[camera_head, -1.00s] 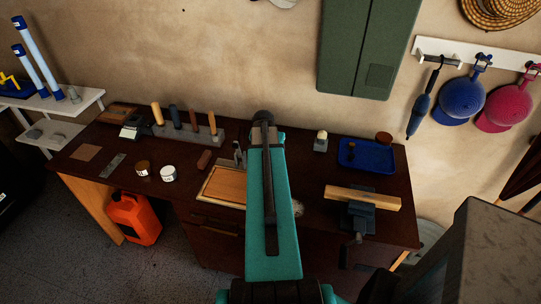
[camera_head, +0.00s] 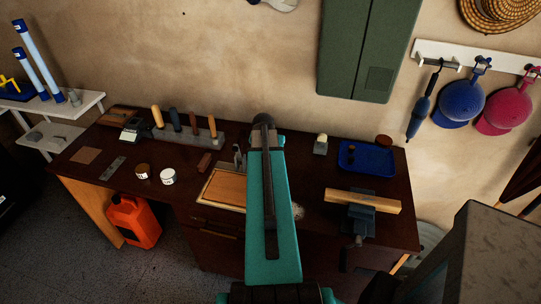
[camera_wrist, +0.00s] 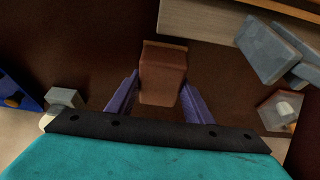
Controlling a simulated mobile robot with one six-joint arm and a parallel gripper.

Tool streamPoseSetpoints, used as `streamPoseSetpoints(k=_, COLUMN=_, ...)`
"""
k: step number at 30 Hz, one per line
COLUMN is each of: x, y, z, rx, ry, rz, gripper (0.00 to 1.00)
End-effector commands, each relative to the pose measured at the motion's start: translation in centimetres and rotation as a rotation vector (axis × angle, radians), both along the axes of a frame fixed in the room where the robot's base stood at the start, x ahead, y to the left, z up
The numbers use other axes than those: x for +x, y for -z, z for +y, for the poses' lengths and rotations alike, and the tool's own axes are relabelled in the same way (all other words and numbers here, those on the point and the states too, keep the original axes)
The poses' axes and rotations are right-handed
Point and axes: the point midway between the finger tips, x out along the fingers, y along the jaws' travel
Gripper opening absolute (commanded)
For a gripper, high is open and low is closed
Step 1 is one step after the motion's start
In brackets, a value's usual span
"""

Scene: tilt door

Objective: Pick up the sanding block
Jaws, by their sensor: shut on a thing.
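A reddish-brown block with a paler tan end, which I take as the sanding block (camera_wrist: 163,78), sits between the two purple fingers of my gripper (camera_wrist: 158,98) in the wrist view. The fingers press on its two sides. I cannot tell whether it touches the bench or is held above it. In the head view my teal arm hides the gripper and this block. Another small reddish-brown block (camera_head: 204,163) lies on the dark bench (camera_head: 290,240), left of my arm.
A wooden board (camera_head: 227,188) and a grey metal tool (camera_wrist: 265,50) are close to the held block. A vise with a wooden bar (camera_head: 345,196), a blue tray (camera_head: 375,158) and a small bottle (camera_head: 320,144) stand right of my arm. A tool rack (camera_head: 205,138) stands at the back left.

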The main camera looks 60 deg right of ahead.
Motion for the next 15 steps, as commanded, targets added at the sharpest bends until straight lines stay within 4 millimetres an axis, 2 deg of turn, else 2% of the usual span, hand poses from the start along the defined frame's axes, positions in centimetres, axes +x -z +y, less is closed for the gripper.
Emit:
streamPoseSetpoints(k=8, x=0.0, y=-1.1, z=0.0, rx=-0.002, ry=0.0, rz=-0.001, gripper=0.17)
streamPoseSetpoints(k=15, x=0.0, y=-3.1, z=-0.1, rx=-0.002, ry=0.001, rz=-0.002, gripper=0.17)
